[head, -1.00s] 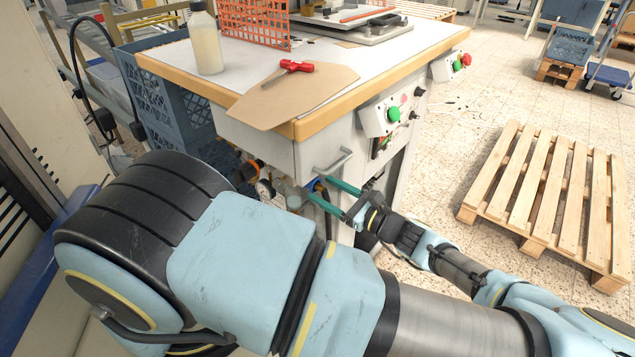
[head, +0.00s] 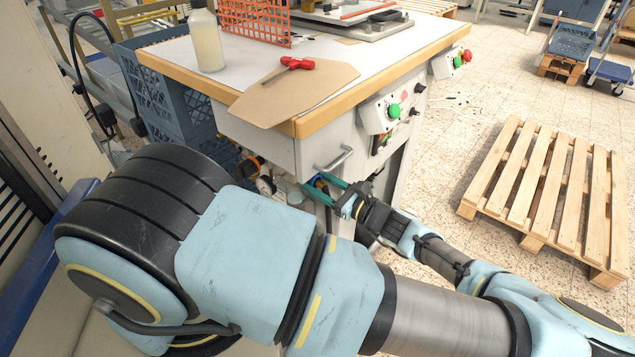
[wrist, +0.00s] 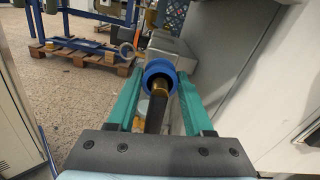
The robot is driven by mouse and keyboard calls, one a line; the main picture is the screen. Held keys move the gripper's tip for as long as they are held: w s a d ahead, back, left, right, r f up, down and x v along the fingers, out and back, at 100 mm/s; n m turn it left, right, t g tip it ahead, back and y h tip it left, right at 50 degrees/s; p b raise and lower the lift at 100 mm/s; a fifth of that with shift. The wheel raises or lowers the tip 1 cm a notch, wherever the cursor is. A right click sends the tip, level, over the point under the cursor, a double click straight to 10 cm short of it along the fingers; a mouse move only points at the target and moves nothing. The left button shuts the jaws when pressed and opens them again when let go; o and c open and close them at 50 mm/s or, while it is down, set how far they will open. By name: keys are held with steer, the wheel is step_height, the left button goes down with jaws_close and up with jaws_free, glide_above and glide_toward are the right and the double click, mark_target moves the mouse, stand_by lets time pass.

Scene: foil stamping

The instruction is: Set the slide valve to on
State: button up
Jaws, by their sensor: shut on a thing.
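The slide valve shows in the wrist view as a blue ring-shaped sleeve (wrist: 160,72) around a brass-coloured and dark pipe. In the head view a small bit of the blue sleeve (head: 319,183) shows under the table's front, partly hidden by my fingers. My gripper (wrist: 159,76) has one teal finger on each side of the sleeve and is shut on it. In the head view my gripper (head: 314,184) reaches in from the right at the cabinet's lower front. No on or off marking is readable.
A pressure gauge (head: 266,186) and an orange-black fitting (head: 249,167) sit left of the valve. A metal handle (head: 334,160) is just above my gripper. The worktable (head: 345,100) overhangs it. A wooden pallet (head: 550,195) lies on the floor at right.

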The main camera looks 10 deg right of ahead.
jaws_close()
steer(key=shift+w+a, duration=0.25)
steer(key=shift+w, duration=0.1)
stand_by(0.3)
steer(key=o, duration=0.8)
jaws_free()
steer(key=shift+c, duration=0.2)
